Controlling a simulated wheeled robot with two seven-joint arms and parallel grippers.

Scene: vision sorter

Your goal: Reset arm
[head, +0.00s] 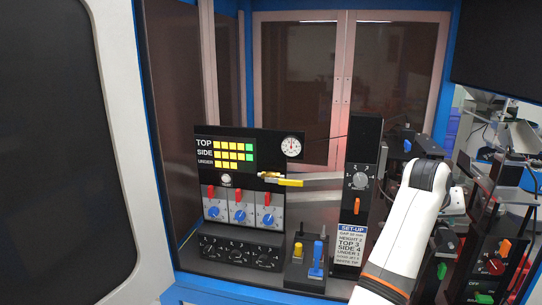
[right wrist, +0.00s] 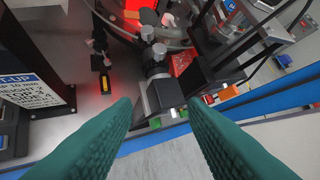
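My right arm reaches in from the lower right of the head view, its white link raised in front of the machine's right side. My right gripper shows in the right wrist view (right wrist: 158,104) with two green ribbed fingers spread well apart and nothing between them. Past the fingertips is a dark block with silver knobs (right wrist: 154,55), apart from the fingers as far as I can see. In the head view the fingers cannot be made out behind the white link. My left gripper is not in view.
A panel with yellow and green indicators (head: 232,152) stands at the back left. A black set-up column (head: 361,205) with a knob stands left of my arm. A small lever box (head: 310,262) sits in front. A right-hand control box (head: 492,262) stands close beside my arm.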

